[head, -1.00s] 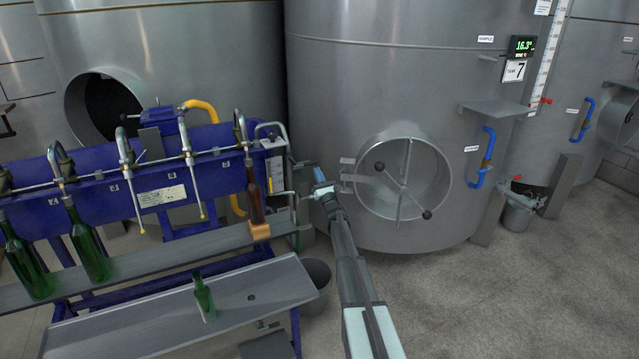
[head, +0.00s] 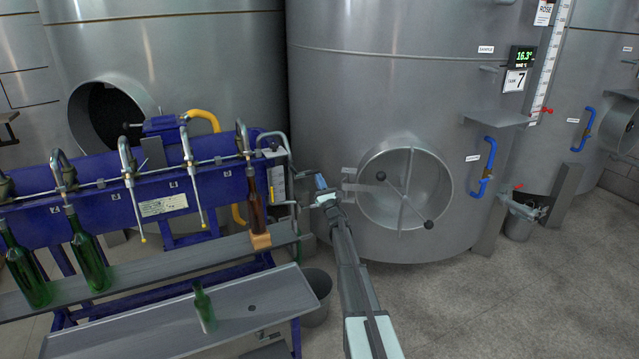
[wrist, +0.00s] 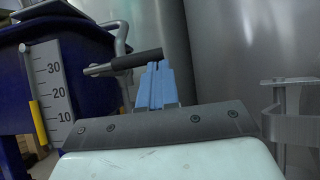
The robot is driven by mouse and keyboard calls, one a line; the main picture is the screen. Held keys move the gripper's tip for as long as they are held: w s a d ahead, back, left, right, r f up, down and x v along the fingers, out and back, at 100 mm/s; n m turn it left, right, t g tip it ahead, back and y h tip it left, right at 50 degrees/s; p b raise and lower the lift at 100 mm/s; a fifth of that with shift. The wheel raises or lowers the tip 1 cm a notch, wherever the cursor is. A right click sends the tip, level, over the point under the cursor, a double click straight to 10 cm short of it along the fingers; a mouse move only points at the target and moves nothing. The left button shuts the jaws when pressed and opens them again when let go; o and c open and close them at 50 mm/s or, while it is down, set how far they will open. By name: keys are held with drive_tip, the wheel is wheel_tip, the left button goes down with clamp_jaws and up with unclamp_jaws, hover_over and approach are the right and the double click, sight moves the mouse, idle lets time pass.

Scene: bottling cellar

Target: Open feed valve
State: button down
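A lever with a black grip (wrist: 137,60) juts from the right end of the blue filling machine; I take it to be the feed valve's handle. In the head view the dark lever (head: 305,173) is small, just up and left of my gripper (head: 321,183). In the wrist view, the blue fingers of my gripper (wrist: 155,82) are together, with only a narrow slit between them. Their tips overlap the free end of the grip in the picture. I cannot tell whether they touch it. Nothing shows held between the fingers.
The blue filling machine (head: 105,212) stands at left, with green bottles (head: 88,255) and a brown bottle (head: 255,205). A scale (wrist: 52,85) is left in the wrist view. A steel tank (head: 390,95) with a round hatch (head: 405,190) stands close to my gripper's right.

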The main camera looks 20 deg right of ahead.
drive_tip(key=shift+r, duration=0.15)
drive_tip(key=a+r+n+g+y, duration=0.1)
drive_tip(key=a+r+n+y, duration=0.4)
drive_tip(key=r+n, duration=0.3)
drive_tip(key=shift+a+r+y, duration=0.2)
drive_tip(key=shift+r+y, duration=0.4)
drive_tip(key=shift+r, duration=0.8)
idle(0.3)
